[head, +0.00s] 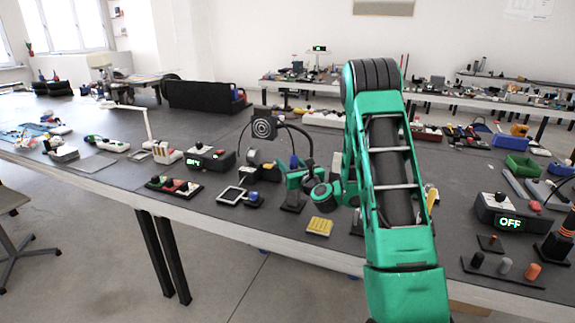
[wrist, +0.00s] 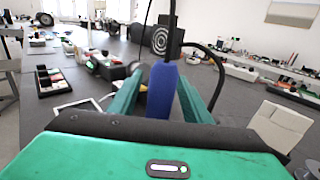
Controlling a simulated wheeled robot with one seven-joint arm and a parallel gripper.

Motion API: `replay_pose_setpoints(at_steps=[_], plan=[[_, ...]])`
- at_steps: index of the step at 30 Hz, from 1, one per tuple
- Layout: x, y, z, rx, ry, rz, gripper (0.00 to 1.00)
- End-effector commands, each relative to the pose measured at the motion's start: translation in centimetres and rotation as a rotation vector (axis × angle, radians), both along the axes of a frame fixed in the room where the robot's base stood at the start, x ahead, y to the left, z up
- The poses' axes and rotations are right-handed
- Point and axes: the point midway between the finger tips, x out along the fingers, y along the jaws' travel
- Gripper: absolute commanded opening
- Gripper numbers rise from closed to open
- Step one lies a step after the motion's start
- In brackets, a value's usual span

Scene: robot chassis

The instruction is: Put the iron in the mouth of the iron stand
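The iron's blue handle (wrist: 163,92) stands nearly upright between my gripper's two green fingers in the wrist view. My gripper (wrist: 161,80) has its fingers apart, one on each side of the handle, with a narrow gap on the left; contact on the right is unclear. In the head view, the handle (head: 293,161) pokes up just above my gripper (head: 297,177). A small black stand (head: 293,207) shows directly below, on the table near its front edge. The iron's tip and the stand's mouth are hidden by my gripper.
A round-faced fan (head: 264,127) on a curved black arm stands close behind my gripper. A yellow sponge (head: 319,226) lies to the right in front, and a framed tray (head: 231,195) lies left. A box reading OFF (head: 509,222) stands far right. Bare table lies around the sponge.

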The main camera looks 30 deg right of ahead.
Motion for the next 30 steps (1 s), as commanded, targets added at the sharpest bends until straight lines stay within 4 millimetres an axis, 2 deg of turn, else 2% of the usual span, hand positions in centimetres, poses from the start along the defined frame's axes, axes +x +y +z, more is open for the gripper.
replay_pose_setpoints(at_steps=[11,18,30], plan=[[-0.5,0.0,-0.1,0.001,0.003,0.0,0.44],[-2.8,0.2,-0.1,0.004,0.003,-0.002,0.44],[-5.7,0.4,-0.3,0.005,0.006,-0.003,0.44]])
